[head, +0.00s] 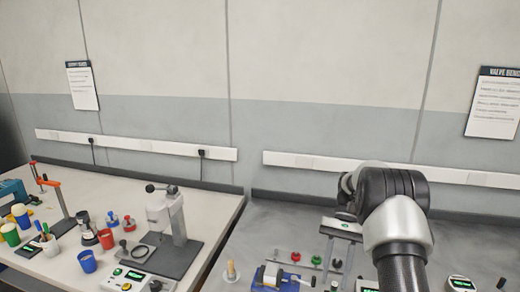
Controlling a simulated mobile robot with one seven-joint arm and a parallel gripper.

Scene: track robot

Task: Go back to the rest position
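My arm reaches in from the lower right of the head view over the right bench. Its dark and silver links bend to the left and down to my gripper (338,264), which hangs above the bench. The two fingers point down and stand apart, so it looks open. The fingertips are small and hard to make out.
The right bench (280,222) holds a blue vise-like fixture (270,276) and small red and green knobs (316,260). The left bench (118,184) carries a grey press (167,222), cups and clamps. A wall with a white socket rail (135,144) stands behind.

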